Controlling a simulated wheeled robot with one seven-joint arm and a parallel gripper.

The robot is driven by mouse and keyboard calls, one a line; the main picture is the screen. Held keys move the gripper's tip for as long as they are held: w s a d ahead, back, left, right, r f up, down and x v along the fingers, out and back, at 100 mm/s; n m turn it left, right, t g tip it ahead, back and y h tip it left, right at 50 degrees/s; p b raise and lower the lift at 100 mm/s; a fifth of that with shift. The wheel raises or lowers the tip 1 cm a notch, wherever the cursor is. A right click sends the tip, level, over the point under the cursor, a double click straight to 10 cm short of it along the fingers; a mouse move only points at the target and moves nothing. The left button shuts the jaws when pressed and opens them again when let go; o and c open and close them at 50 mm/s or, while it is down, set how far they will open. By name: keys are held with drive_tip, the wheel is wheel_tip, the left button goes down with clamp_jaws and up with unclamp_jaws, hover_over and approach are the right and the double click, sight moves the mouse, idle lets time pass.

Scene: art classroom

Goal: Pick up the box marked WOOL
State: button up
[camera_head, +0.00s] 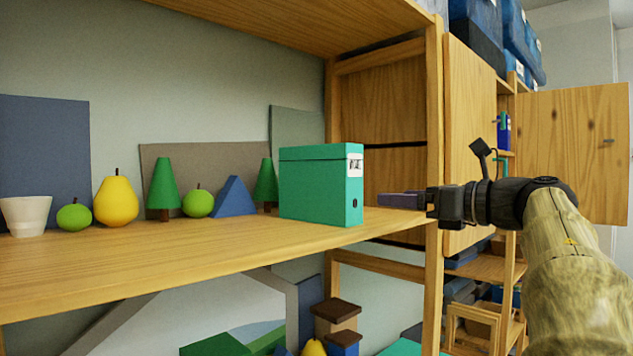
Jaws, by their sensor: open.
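A green box (315,190) stands upright on the wooden shelf (160,265), near its right end. A white label (355,164) with dark marks is on its narrow right face, above a dark hole; the lettering is too small to read surely. My gripper (384,200) comes in from the right at shelf height, level with the lower part of the box. Its fingers point left towards the box's labelled face, with a gap between. It is open and empty; one finger largely hides the other.
Left of the box stand a green cone tree (265,181), a blue wedge (234,197), a green apple (198,203), a yellow pear (116,202) and a white cup (26,215). A wooden upright (434,120) is close beside my gripper. An open cabinet door (573,150) is behind my arm.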

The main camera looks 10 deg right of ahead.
sight(354, 193)
drive_tip(key=p+x, duration=0.5)
drive_tip(key=x, duration=0.5)
drive_tip(key=shift+a+r, duration=0.1)
drive_tip(key=shift+r, duration=0.05)
drive_tip(key=shift+w, duration=0.3)
drive_tip(key=shift+a, duration=0.15)
drive_tip(key=shift+a+p, duration=0.1)
drive_tip(key=shift+p, duration=0.3)
drive_tip(key=shift+w+a+p, duration=0.15)
drive_tip(key=shift+p, duration=0.2)
drive_tip(key=p+x, duration=0.3)
drive_tip(key=shift+w, duration=0.4)
drive_tip(key=shift+w+a+f, duration=0.25)
drive_tip(key=shift+w+a, duration=0.05)
